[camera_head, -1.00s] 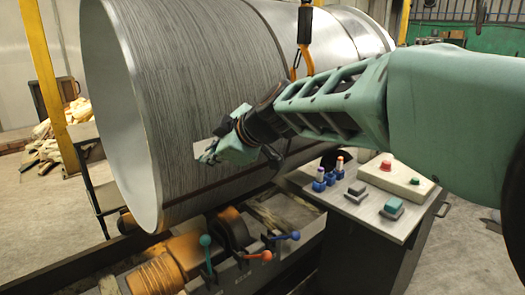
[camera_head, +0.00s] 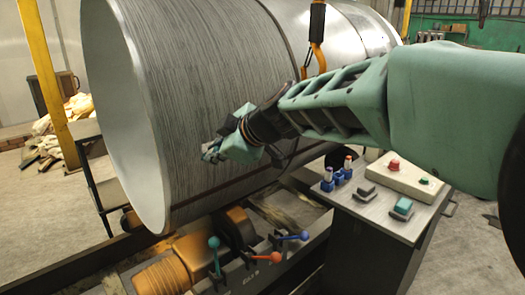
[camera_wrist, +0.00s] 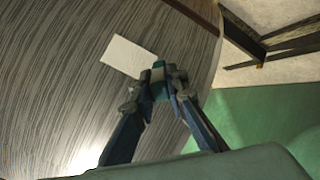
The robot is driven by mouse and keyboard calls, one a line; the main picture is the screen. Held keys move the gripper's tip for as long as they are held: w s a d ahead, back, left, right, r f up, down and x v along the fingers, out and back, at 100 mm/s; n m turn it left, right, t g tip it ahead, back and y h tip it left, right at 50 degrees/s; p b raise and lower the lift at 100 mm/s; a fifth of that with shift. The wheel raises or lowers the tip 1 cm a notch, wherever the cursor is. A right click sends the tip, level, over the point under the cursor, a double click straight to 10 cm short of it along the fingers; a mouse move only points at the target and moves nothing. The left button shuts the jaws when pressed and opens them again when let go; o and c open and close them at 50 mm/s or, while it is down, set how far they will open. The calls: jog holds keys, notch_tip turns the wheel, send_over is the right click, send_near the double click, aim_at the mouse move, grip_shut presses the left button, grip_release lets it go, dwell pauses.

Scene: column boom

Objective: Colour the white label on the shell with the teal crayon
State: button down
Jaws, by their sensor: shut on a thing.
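The shell (camera_head: 190,100) is a large grey steel cylinder lying on its side, with a streaked surface. The white label (camera_wrist: 127,57) is a plain white rectangle on its surface in the wrist view, with no colour visible on it. In the head view I cannot make out the label around my gripper. My gripper (camera_head: 212,152) is at the shell's near side. In the wrist view its fingers are shut on the teal crayon (camera_wrist: 158,80), which has a pale band. The crayon is beside the label's lower right corner; I cannot tell whether its tip touches the shell.
A control console (camera_head: 375,210) stands at right with a red button (camera_head: 394,165), a teal button (camera_head: 403,206) and blue holders (camera_head: 327,184) with upright crayon-like sticks. Levers with teal, red and blue knobs (camera_head: 214,242) stand below the shell. A yellow post (camera_head: 45,90) is at left.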

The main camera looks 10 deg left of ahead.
jog(key=shift+w+a, duration=0.45)
jog(key=shift+a, duration=0.1)
dwell(0.4)
jog(key=shift+d, duration=0.1)
jog(key=shift+w+d+b, duration=1.5)
jog(key=shift+w+b, duration=0.15)
jog(key=shift+b, duration=0.1)
jog(key=shift+w+d+b, duration=0.6)
jog(key=shift+w+d, duration=0.05)
jog(key=shift+w, duration=0.2)
jog(key=shift+w+d+b, duration=0.55)
jog(key=shift+w+d, duration=0.1)
jog(key=shift+w, duration=0.15)
jog(key=shift+a+b, duration=0.1)
jog(key=shift+b, duration=0.25)
